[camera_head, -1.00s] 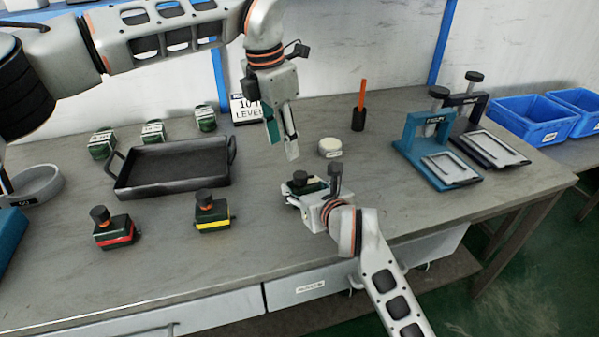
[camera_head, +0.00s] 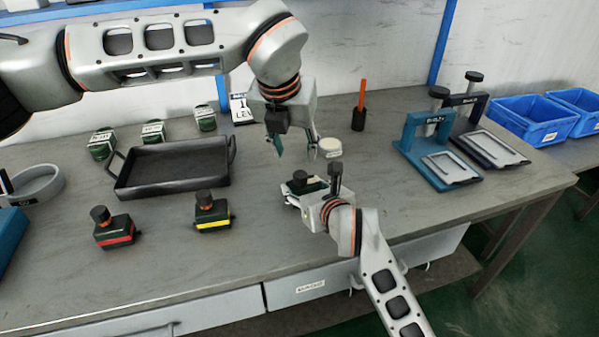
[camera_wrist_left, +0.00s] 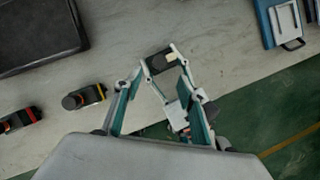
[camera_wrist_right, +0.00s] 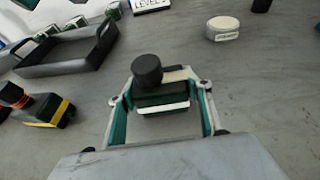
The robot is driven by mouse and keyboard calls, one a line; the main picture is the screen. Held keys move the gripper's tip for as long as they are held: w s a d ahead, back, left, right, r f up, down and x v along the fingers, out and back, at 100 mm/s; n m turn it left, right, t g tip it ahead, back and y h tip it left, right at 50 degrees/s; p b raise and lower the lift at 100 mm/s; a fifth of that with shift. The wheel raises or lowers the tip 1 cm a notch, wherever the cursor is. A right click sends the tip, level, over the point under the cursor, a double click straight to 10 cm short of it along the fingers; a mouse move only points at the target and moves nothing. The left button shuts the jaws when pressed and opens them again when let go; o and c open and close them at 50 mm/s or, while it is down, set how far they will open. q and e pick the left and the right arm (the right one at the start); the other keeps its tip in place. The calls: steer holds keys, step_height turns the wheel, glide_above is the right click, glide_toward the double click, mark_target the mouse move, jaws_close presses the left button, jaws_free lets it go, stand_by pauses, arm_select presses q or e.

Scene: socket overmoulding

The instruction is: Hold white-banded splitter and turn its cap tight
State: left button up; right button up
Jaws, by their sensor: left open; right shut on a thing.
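The white-banded splitter (camera_wrist_right: 162,98) is a dark green block with a white band and a round black cap (camera_wrist_right: 147,69) on top, offset to the left. In the head view the splitter (camera_head: 303,184) is partly hidden by my right gripper (camera_head: 305,190), which is shut on it from the right, at the table. My left gripper (camera_head: 295,150) is open and empty, above and behind the splitter, pointing down. In the left wrist view the splitter's cap (camera_wrist_left: 158,60) shows between and beyond the open fingers.
Red-banded (camera_head: 114,232) and yellow-banded (camera_head: 212,217) splitters stand at the left front. A black tray (camera_head: 170,180) lies behind them. A round white piece (camera_head: 330,147) sits behind the held splitter. Blue (camera_head: 420,140) and dark presses stand at right. Front middle of the table is clear.

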mark_target(300, 175)
arm_select(q)
steer(key=x, duration=1)
steer(key=shift+f, duration=0.15)
steer(key=c, duration=1.1)
